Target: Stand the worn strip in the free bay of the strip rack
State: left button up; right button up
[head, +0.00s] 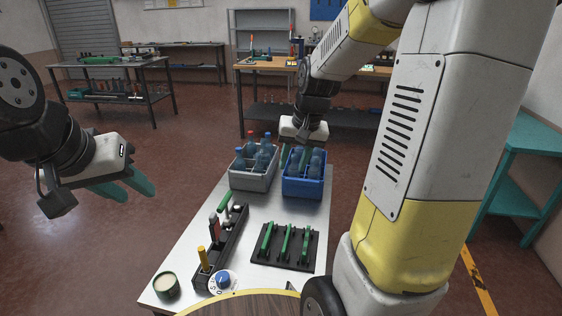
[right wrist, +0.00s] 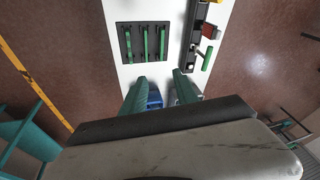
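A black rack (head: 262,262) with several upright-looking green strips (head: 286,243) stands on the white table. It also shows in the right wrist view (right wrist: 124,50), with green strips (right wrist: 145,42) side by side. I cannot tell which strip is worn or which bay is free. My right gripper (right wrist: 158,78) is open and empty, its teal fingers apart above the table. In the head view it hangs over the crates, its fingertips partly hidden. My left gripper (head: 138,197) is open and empty in the air, left of the table.
A grey crate (head: 252,182) and a blue crate (head: 303,188) hold bottles at the table's far end. A black tool holder (head: 232,241) stands left of the rack. A cup (head: 166,286) and a blue-knobbed dial (head: 222,279) are near the front. Bare table separates crates and rack.

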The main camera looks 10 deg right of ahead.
jog(key=s+a+r+n+t, duration=0.1)
jog(key=s+r, duration=0.3)
jog(key=s, duration=0.4)
jog(key=s+a+r+n+t+y, duration=0.1)
jog(key=s+a+r, duration=0.3)
jog(key=s, duration=0.5)
jog(key=shift+r+n+t, duration=0.4)
jog(key=shift+r+n, duration=0.1)
jog(key=shift+r, duration=0.15)
